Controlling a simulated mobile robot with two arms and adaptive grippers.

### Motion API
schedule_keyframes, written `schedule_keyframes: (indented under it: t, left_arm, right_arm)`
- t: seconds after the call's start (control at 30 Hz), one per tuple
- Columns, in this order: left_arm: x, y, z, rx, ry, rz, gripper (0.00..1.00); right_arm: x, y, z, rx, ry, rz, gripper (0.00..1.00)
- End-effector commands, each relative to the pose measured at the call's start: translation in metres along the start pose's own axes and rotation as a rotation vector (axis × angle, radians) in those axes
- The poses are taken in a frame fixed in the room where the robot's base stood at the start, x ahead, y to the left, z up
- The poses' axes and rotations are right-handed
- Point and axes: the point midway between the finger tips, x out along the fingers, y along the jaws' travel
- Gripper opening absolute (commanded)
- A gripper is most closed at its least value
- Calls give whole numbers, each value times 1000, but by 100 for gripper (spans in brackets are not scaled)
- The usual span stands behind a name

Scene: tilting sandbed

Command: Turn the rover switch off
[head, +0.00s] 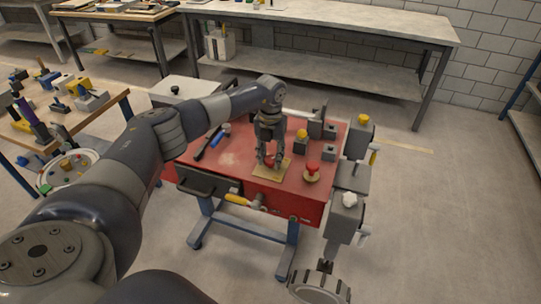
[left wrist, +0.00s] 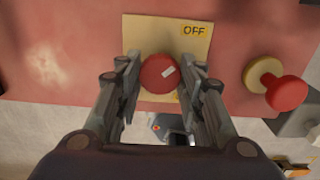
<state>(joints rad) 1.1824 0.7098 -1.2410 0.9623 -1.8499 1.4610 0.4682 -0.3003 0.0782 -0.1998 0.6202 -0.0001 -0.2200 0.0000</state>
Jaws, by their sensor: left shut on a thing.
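The plate (head: 262,174) lies near the front edge of the red bench top in the head view. My left gripper (head: 269,163) points down over the plate. In the left wrist view its fingers (left wrist: 160,68) are closed on the knob from both sides. A second label below the knob is mostly hidden.
A red mushroom button (head: 312,171) on a yellow base stands right of the plate. Grey boxes (head: 302,141) and more fixtures crowd the bench's right side. A drawer (head: 205,187) is at the front. A table of parts (head: 65,100) stands left, and floor is clear at right.

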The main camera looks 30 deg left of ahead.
Motion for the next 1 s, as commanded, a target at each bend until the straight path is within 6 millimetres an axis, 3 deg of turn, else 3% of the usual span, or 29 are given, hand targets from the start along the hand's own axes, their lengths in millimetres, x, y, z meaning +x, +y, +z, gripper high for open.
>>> schedule_keyframes:
  t: [0.3, 0.33, 0.4, 0.43, 0.77, 1.0]
  left_arm:
    - [0, 0, 0, -4, 0, -1, 11]
    - [0, 0, 0, -4, 0, -1, 37]
    - [0, 0, 0, -4, 0, -1, 53]
    - [0, 0, 0, -4, 0, -1, 56]
    - [-1, 0, 0, -2, -1, -1, 56]
    - [-32, 0, 1, -2, -5, -3, 56]
  right_arm:
    - [0, 0, 0, 0, 0, 0, 40]
    - [0, 0, 0, 0, 0, 0, 40]
    - [0, 0, 0, 0, 0, 0, 40]
    - [0, 0, 0, 0, 0, 0, 40]
    - [0, 5, 1, -3, -1, 6, 40]
    - [0, 3, 0, -2, 0, 3, 40]
